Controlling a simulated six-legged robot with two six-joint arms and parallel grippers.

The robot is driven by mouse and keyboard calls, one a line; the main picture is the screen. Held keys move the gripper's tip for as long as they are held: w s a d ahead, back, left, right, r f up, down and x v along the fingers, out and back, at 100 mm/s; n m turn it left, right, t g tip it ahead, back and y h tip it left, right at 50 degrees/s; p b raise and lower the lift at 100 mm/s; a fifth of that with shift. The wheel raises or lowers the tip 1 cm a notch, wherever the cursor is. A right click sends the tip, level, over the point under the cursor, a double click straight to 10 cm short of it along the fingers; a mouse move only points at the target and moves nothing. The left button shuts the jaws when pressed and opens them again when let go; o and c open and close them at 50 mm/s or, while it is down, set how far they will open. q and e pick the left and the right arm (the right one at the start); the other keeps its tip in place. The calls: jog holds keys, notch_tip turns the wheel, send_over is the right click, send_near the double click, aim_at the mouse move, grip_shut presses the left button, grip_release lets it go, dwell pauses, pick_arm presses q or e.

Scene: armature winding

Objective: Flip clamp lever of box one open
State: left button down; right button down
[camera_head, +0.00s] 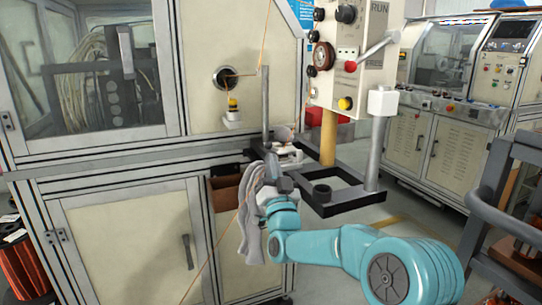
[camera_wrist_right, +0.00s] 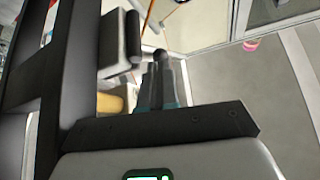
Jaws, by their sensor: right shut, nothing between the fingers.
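A white control box (camera_head: 348,40) with the word RUN, knobs and buttons stands at the upper middle of the head view. My right gripper (camera_head: 274,168) is low and left of this box, near a small metal fixture (camera_head: 287,152). In the right wrist view its fingers (camera_wrist_right: 162,62) are together and empty. A dark cylindrical part (camera_wrist_right: 133,36) beside a pale block is just left of them. My left gripper is out of view.
A dark frame (camera_head: 345,197) with a yellow post (camera_head: 328,138) and a grey post stands right of my gripper. Grey gloves (camera_head: 251,225) hang beside a brown bin (camera_head: 224,193). A cabinet (camera_head: 120,235) fills the left. A dark rail (camera_head: 500,215) stands at right.

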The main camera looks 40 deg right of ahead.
aim_at(272, 148)
jog(key=shift+x, duration=0.9)
jog(key=shift+r+m+g+h+b, duration=0.4)
jog(key=shift+m+h, duration=0.3)
jog(key=shift+m, duration=0.4)
notch_tip(272, 148, up, 2)
jog(key=m+g+h, duration=0.1)
jog(key=m, duration=0.1)
jog(key=m+g+h, duration=0.1)
jog(key=m, duration=0.1)
jog(key=shift+s+d+b, duration=0.1)
jog(key=shift+b, duration=0.25)
jog(key=s+d+r+m+g+y+p, duration=0.1)
jog(key=d+r+m+g+p, duration=0.4)
jog(key=m+p, duration=0.7)
jog(key=d+m+g, duration=0.2)
jog(key=g, duration=0.1)
jog(key=shift+s+r+m+y+p, duration=0.3)
jog(key=shift+s+r+m+p, duration=0.05)
jog(key=shift+m+p, duration=0.05)
jog(key=shift+w+d, duration=0.1)
